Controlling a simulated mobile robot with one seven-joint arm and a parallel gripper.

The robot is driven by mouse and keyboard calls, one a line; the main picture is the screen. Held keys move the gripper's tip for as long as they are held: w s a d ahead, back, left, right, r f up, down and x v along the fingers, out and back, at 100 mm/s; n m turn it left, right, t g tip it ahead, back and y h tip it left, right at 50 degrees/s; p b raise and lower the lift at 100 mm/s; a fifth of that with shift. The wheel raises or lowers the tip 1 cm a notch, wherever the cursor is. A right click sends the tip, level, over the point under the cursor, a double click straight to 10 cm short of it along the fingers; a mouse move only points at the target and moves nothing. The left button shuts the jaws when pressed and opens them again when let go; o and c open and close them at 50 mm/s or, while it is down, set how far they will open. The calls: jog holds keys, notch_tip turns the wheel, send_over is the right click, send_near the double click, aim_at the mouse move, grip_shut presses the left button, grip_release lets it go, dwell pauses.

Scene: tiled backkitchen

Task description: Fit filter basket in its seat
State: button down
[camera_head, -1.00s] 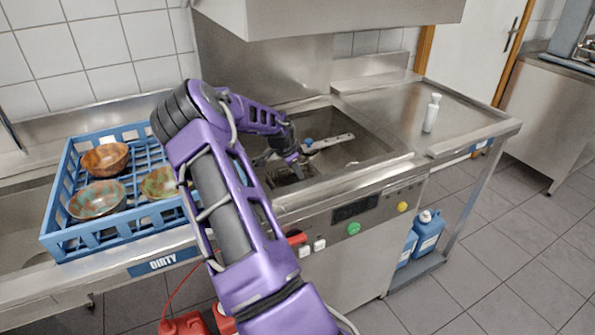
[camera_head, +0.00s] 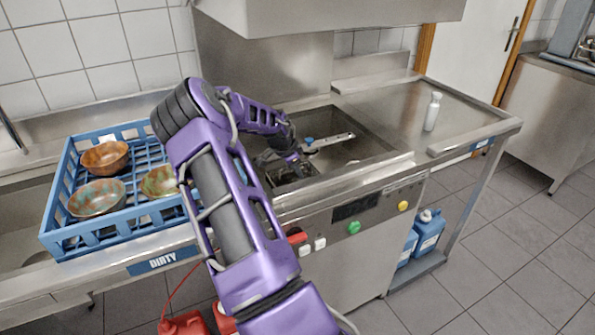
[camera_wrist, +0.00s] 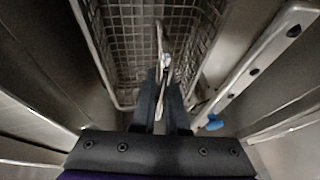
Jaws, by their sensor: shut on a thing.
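The filter basket (camera_wrist: 115,45) is a wire-mesh basket seen from above in the wrist view, with a thin upright handle (camera_wrist: 160,38) at its middle. My gripper (camera_wrist: 166,78) is shut on that handle, its two dark fingers close together. In the head view my gripper (camera_head: 297,163) reaches down into the open steel tank (camera_head: 378,150) of the dishwasher. The basket is mostly hidden there by the arm and the tank's front wall. The seat cannot be made out, and I cannot tell whether the basket touches the tank floor.
A steel wash arm with holes (camera_wrist: 262,70) and a blue hub (camera_wrist: 213,123) lies close to the right of the basket. A blue rack (camera_head: 100,237) with bowls stands on the left. A white bottle (camera_head: 432,112) stands on the right counter. The raised hood (camera_head: 330,15) hangs above.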

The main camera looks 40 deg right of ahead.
jog(key=shift+f, duration=0.15)
jog(key=c, duration=0.8)
grip_release()
jog(key=shift+c, duration=0.2)
jog(key=p+v, duration=0.1)
jog(key=v, duration=1.6)
jog(key=shift+r, duration=0.2)
jog(key=shift+a, duration=0.1)
